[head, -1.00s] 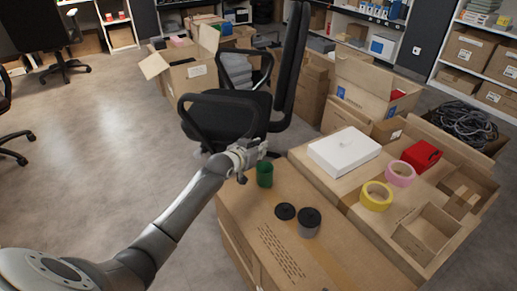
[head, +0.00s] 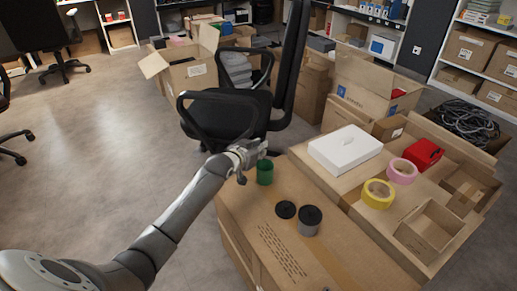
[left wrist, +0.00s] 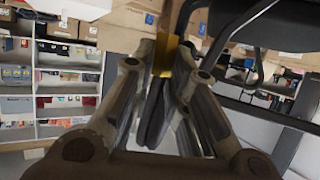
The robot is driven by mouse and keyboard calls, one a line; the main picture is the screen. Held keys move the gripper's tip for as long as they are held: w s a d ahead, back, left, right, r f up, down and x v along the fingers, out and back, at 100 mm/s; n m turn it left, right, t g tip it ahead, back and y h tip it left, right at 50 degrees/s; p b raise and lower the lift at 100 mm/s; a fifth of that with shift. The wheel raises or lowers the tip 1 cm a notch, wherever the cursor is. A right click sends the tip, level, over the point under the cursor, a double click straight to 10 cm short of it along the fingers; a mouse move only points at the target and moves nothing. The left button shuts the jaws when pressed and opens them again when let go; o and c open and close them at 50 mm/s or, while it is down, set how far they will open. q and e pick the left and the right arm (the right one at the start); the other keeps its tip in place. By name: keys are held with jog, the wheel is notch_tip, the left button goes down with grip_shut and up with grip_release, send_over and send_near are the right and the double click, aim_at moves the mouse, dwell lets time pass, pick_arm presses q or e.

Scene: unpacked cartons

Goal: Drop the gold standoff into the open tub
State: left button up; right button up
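The gold standoff (left wrist: 165,56) shows as a yellow upright piece at the fingertips in the left wrist view. My left gripper (left wrist: 169,72) is shut on it there. In the head view my left gripper (head: 254,157) is above and slightly left of a green tub (head: 265,174), near the box's far left corner. The tub appears open at the top. The standoff is too small to make out in the head view. My right gripper is not in view.
A flat black lid (head: 286,210) and a grey tub with a black lid (head: 309,222) stand on the carton (head: 240,215). A white box (head: 345,150), yellow tape (head: 378,194) and pink tape (head: 403,172) lie to the right. An office chair (head: 225,115) stands behind.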

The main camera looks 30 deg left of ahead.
pick_arm(q)
jog(key=o, duration=0.5)
jog(key=shift+o, duration=0.2)
jog(key=v, duration=1.2)
